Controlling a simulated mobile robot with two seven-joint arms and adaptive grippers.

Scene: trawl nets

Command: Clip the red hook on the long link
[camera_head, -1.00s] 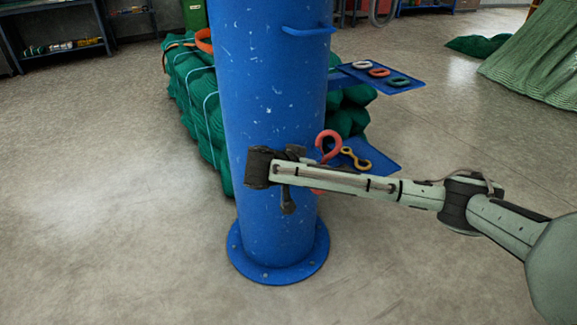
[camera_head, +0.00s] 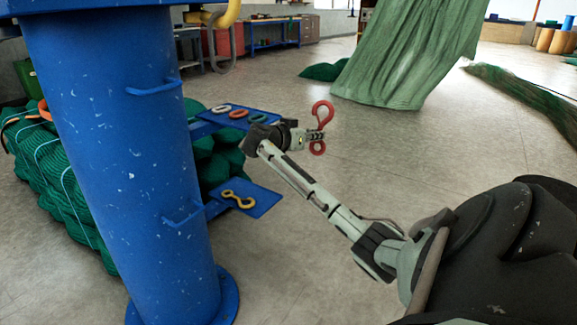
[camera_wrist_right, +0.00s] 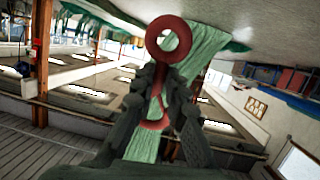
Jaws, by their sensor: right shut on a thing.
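The red hook (camera_head: 321,113) is held in my right gripper (camera_head: 311,136), in the air to the right of the blue column. A white link (camera_head: 220,109), an orange link (camera_head: 238,114) and a green link (camera_head: 258,118) lie on the upper blue plate. I cannot tell which is the long link. My left gripper is not in view.
The blue column (camera_head: 130,150) stands at left, with a lower blue plate (camera_head: 266,202) carrying a yellow two-eyed link (camera_head: 239,199). Green net bundles (camera_head: 62,185) are stacked behind. A green net (camera_head: 405,55) hangs farther back. The floor to the right is largely open.

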